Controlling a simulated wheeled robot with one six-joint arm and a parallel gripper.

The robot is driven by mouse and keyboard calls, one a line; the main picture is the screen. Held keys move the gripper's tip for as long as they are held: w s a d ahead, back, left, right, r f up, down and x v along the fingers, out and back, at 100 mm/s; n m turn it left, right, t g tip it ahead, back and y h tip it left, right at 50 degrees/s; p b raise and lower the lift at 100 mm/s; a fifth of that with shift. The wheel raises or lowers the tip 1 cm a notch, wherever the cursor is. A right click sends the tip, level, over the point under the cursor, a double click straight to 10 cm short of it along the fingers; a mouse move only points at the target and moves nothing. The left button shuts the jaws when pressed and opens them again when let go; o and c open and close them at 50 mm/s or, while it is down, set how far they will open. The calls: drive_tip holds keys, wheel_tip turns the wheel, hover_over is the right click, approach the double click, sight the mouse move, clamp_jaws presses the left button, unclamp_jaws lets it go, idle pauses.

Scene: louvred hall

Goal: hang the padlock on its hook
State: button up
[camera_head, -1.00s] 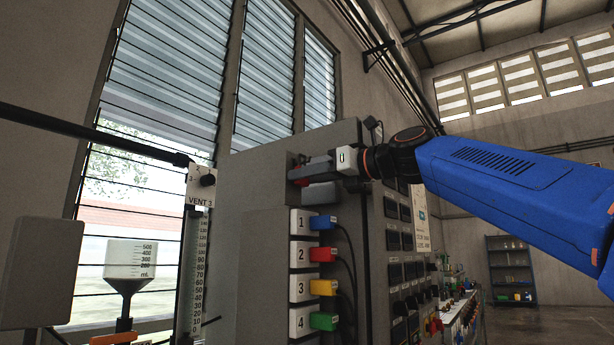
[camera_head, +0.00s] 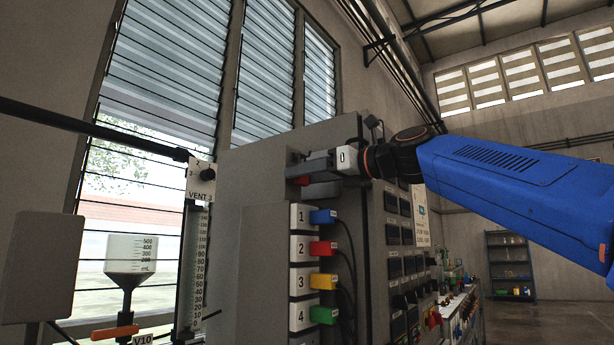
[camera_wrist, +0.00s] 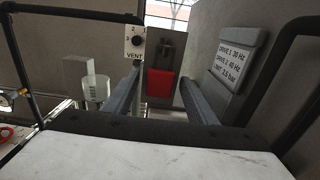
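The red padlock (camera_wrist: 161,83) is upright between the two fingers of my gripper (camera_wrist: 161,92) in the wrist view. A dark fitting (camera_wrist: 167,47), seemingly the hook and its plate, is just above it; the shackle is too dark to tell whether it is around the hook. My gripper is open, with a narrow gap between each finger and the padlock. In the head view my gripper (camera_head: 306,179) is at the upper face of the grey cabinet, and a bit of the red padlock (camera_head: 302,181) shows between the fingers.
Below my gripper are numbered sockets (camera_head: 303,282) with coloured plugs and hanging cables. A grey cabinet wall (camera_head: 262,210) is close on the left. A vent gauge (camera_head: 193,255) and a funnel (camera_head: 130,262) stand further left. A label plate (camera_wrist: 239,58) is right of the fingers.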

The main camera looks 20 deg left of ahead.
drive_tip(key=v, duration=0.7)
idle(0.6)
drive_tip(key=v, duration=1.7)
drive_tip(key=shift+d, duration=0.2)
drive_tip(key=shift+s+f, duration=0.1)
drive_tip(key=shift+s, duration=0.05)
idle(2.1)
